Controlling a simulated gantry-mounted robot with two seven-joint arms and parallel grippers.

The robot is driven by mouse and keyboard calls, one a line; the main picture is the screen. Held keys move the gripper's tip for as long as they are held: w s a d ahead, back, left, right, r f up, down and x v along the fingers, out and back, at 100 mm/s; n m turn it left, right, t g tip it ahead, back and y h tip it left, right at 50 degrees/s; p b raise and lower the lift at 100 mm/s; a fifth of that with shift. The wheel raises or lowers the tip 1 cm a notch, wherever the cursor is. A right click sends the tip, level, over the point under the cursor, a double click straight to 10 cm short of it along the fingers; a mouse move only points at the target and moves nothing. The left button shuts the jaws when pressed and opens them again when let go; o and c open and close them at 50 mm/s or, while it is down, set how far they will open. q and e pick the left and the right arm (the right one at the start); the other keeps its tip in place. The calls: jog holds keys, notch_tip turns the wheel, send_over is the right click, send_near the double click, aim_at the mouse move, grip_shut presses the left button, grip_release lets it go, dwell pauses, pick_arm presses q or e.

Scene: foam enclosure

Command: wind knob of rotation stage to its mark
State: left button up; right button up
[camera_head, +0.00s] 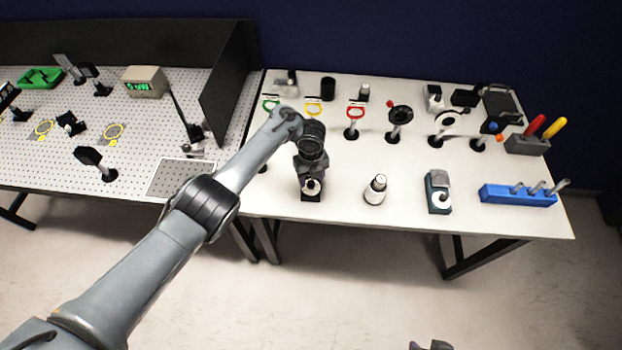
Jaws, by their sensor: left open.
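My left gripper (311,172) points down over the front left of the white table, its jaws open. Directly below it is a small dark block with a pale round face (312,187), partly hidden by the gripper; I cannot tell whether they touch. I cannot tell for sure which item is the rotation stage. Candidates are that block, a grey block with a white dial (438,192), and a black round mount with a red knob (400,114) on a post. No mark is readable at this size. A small dark part at the bottom edge may be my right gripper (430,345).
A white-and-black cylinder (376,189) stands right of the gripper. A blue rack (517,195) lies at the front right. Red (355,113) and yellow (314,110) rings and several post mounts stand behind. A perforated bench (140,133) with a black partition (228,85) is at left.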

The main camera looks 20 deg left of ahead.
aim_at(311, 183)
pick_arm(q)
notch_tip(311, 183, up, 8)
jog(key=p, duration=0.2)
jog(key=shift+r+p, duration=0.25)
jog(key=shift+p, duration=0.1)
